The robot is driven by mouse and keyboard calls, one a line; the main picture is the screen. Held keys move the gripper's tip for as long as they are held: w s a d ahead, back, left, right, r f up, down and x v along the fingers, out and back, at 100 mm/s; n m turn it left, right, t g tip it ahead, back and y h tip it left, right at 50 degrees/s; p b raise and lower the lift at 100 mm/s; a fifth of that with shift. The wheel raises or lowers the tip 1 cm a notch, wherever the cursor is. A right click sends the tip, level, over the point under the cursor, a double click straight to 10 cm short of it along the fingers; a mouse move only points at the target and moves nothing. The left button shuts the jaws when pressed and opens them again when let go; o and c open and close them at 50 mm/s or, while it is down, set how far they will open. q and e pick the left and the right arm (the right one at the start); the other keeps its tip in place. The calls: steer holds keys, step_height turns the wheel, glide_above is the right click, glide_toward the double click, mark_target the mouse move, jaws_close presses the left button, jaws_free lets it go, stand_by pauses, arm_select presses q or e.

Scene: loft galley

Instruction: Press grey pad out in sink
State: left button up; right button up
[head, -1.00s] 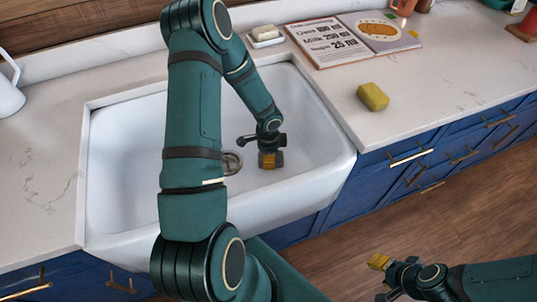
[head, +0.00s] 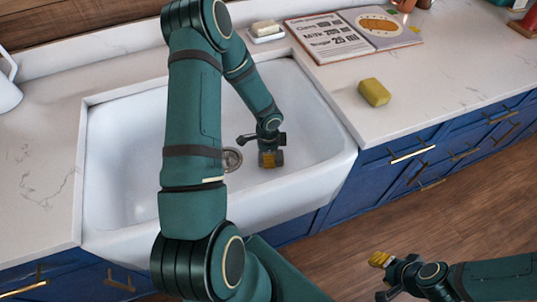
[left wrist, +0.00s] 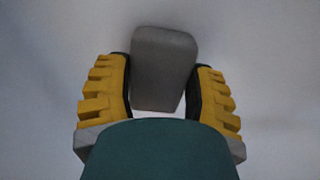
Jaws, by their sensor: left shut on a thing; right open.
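The white sink (head: 120,150) is set in the counter, with a round drain (head: 231,159) in its floor. My left gripper (head: 270,160) points down inside the sink, right of the drain. In the left wrist view, the grey pad (left wrist: 163,68) is between the yellow fingers of my left gripper (left wrist: 160,95), which is shut on it. In the head view I cannot make out the pad under the fingers. My right gripper (head: 380,260) is open over the floor in front of the cabinets.
A yellow sponge (head: 374,92) lies on the counter right of the sink. A soap dish with a pale bar (head: 265,31) stands behind the sink. An open book (head: 330,40) lies at the back right, and a white jug (head: 8,93) stands at the left edge.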

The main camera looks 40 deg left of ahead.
arm_select(q)
steer(key=shift+f+b, duration=0.5)
steer(key=shift+f, duration=0.05)
stand_by(0.4)
steer(key=shift+s+f, duration=0.1)
steer(key=shift+f, duration=0.1)
stand_by(2.3)
steer(key=shift+r, duration=0.2)
steer(key=shift+r+p, duration=0.5)
steer(key=shift+r, duration=0.1)
steer(key=shift+c, duration=0.9)
step_height(320, 180, up, 4)
steer(key=p, duration=0.3)
steer(key=shift+r, duration=0.2)
steer(key=shift+r+p, duration=1.15)
steer(key=shift+r, duration=0.05)
steer(key=shift+r+p, duration=0.75)
steer(key=shift+r, duration=0.2)
steer(key=shift+f, duration=0.15)
